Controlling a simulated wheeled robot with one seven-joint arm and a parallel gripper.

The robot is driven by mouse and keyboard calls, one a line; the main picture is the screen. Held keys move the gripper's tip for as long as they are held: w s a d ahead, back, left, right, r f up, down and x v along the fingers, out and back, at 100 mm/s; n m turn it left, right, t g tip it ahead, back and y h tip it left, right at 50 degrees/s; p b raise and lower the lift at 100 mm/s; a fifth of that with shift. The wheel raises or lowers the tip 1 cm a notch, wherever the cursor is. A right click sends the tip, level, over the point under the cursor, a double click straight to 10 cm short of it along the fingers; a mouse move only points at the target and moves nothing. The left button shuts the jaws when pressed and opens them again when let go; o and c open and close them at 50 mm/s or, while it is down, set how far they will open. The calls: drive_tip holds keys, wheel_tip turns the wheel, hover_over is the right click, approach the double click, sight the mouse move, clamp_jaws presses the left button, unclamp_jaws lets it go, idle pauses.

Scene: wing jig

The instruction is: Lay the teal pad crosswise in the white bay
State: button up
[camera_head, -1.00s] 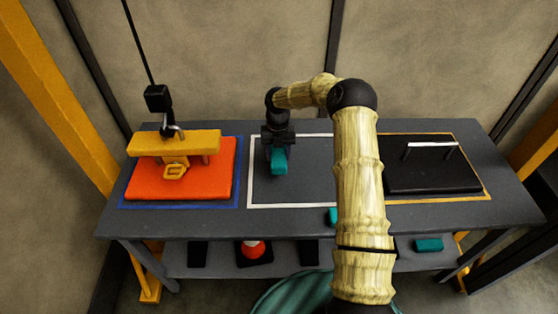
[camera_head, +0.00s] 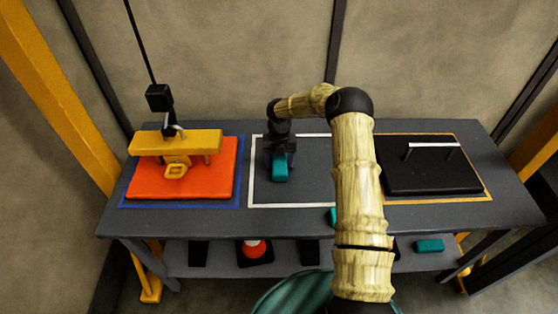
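A teal pad (camera_head: 280,170) is at my gripper (camera_head: 280,157), inside the left part of the white bay (camera_head: 300,204), a white-outlined rectangle on the grey table. The pad's long side runs front to back in the picture. The dark fingers are around its far end; it looks low, at or just above the table, but I cannot tell whether it touches. My arm covers the right side of the bay. Another teal pad (camera_head: 333,217) shows partly at the table's front edge beside my arm.
Left, a blue-outlined bay (camera_head: 124,206) holds an orange slab (camera_head: 150,188) with a yellow hoist fixture (camera_head: 206,142) on it. Right, an orange-outlined bay (camera_head: 488,196) holds a black handled plate (camera_head: 430,178). The lower shelf (camera_head: 225,262) carries a teal block (camera_head: 429,246) and a red-and-white object (camera_head: 254,250).

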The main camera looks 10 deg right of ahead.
sight(278, 158)
drive_tip(key=shift+o, duration=0.2)
drive_tip(key=shift+r, duration=0.1)
wheel_tip(278, 158, up, 12)
drive_tip(key=w, duration=0.1)
drive_tip(key=shift+w, duration=0.2)
drive_tip(key=shift+d, duration=0.1)
idle(0.5)
drive_tip(key=s+r+m+t, duration=0.1)
drive_tip(key=s+r+m, duration=0.2)
drive_tip(key=s+m, duration=0.7)
drive_tip(key=s+r+m+t, duration=0.1)
drive_tip(key=s+r+m, duration=0.2)
drive_tip(key=s+m, duration=0.7)
drive_tip(key=s+r+m+t, duration=0.2)
drive_tip(key=s+r+m, duration=0.1)
drive_tip(key=s+m, duration=0.7)
drive_tip(key=m, duration=0.3)
drive_tip(key=shift+s+a+m, duration=0.3)
drive_tip(key=shift+s+m, duration=0.05)
drive_tip(key=shift+m, duration=0.05)
